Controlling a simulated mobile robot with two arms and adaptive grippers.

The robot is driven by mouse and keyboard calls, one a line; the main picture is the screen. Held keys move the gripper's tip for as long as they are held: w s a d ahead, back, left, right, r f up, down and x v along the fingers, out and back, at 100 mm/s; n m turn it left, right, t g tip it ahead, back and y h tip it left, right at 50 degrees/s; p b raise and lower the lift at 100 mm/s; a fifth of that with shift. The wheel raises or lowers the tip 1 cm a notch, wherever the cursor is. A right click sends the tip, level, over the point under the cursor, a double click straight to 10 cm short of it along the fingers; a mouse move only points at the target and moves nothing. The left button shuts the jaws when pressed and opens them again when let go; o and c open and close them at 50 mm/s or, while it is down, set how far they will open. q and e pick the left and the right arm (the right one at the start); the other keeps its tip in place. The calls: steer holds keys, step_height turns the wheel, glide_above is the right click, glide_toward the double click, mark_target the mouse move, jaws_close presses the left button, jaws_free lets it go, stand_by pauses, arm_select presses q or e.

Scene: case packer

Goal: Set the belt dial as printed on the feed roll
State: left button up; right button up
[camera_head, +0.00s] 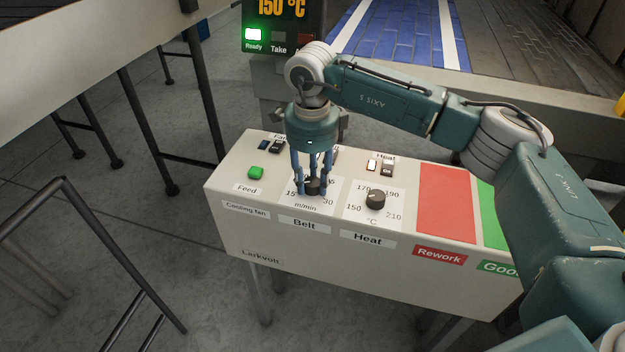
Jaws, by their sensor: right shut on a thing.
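The belt dial (313,186) is a dark knob on the cream control panel (226,192), above the label "Belt". Its white scale is marked m/min; "30" shows at lower right and the other numbers are partly covered. My right gripper (311,184) points straight down over it, with its blue fingers shut on the knob. The fingers hide the dial's pointer, so its setting cannot be read. The feed roll and its print are not identifiable in this view. My left gripper is not in view.
Beside the belt dial is the heat dial (376,198). Red Rework (446,204) and green Good (490,217) areas lie right. A display (284,24) reads 150 °C with Ready lit. Metal rails (108,250) stand at left.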

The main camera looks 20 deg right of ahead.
mark_target(312, 184)
steer(key=shift+r, duration=0.1)
steer(key=o, duration=1.1)
steer(key=shift+o, duration=0.2)
step_height(312, 184, up, 12)
steer(key=shift+s+a, duration=0.15)
steer(key=shift+s, duration=0.1)
